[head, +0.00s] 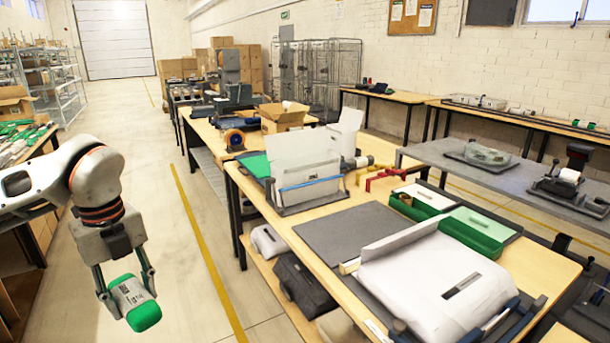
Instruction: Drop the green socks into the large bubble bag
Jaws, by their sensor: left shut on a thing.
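My left gripper (127,294) is shut on the green socks (145,316), a rolled green bundle with a white printed band. It holds them over the aisle floor, left of the packing table and apart from it. A large white bag (425,285), which looks like the large bubble bag, lies on the table's near right part in a dark holder with blue clamps. Its flap stands raised at the far left edge; I cannot see into its mouth. A smaller white bag (305,178) stands in another holder farther back. My right gripper is not in view.
The packing table (376,190) has a bare dark grey mat (350,232) between the two bags. Green trays (478,232) stand at its right. A shelf with goods (14,150) is at the left. The aisle floor between is clear.

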